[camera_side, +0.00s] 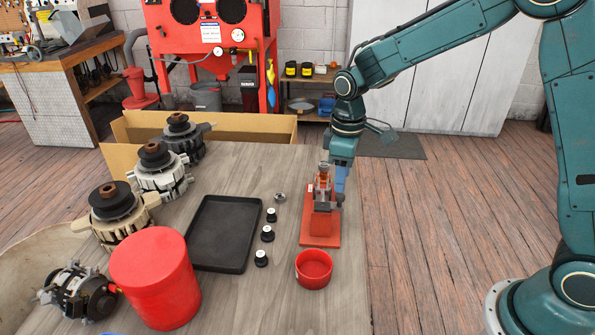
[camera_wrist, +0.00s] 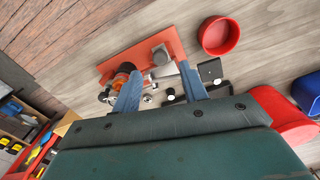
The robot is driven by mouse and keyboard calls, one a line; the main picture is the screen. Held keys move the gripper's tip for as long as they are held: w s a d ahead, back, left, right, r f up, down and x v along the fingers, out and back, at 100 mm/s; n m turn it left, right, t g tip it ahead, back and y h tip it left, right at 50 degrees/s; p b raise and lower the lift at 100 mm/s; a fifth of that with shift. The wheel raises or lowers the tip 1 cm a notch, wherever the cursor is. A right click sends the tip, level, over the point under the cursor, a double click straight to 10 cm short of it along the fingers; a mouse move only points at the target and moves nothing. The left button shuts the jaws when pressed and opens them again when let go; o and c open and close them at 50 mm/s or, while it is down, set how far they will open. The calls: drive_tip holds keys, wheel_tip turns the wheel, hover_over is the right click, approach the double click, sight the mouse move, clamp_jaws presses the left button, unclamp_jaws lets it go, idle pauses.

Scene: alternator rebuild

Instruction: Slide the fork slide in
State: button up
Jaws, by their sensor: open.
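A red fixture (camera_side: 322,222) with an upright body stands on a red base plate (camera_side: 320,241) near the table's right edge. A copper-and-metal part (camera_side: 324,175) sits at its top. In the wrist view the red plate (camera_wrist: 171,40) carries a grey block (camera_wrist: 161,55), with an orange part (camera_wrist: 127,67) to its left. My gripper (camera_wrist: 160,77) is open, its two blue fingers spread over the fixture. A pale metal piece (camera_wrist: 165,70) shows between the fingers; I cannot tell whether it is the fork slide or whether either finger touches it. My gripper (camera_side: 341,193) is beside the fixture in the side view.
A red cup (camera_side: 313,268) stands just in front of the fixture. Several small black parts (camera_side: 267,234) and a metal nut (camera_side: 280,197) lie to its left, beside a black tray (camera_side: 197,222). A red canister (camera_side: 155,280) and several alternators (camera_side: 157,172) fill the left side.

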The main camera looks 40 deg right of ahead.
sight(341, 195)
drive_tip(key=shift+f, duration=2.25)
clamp_jaws()
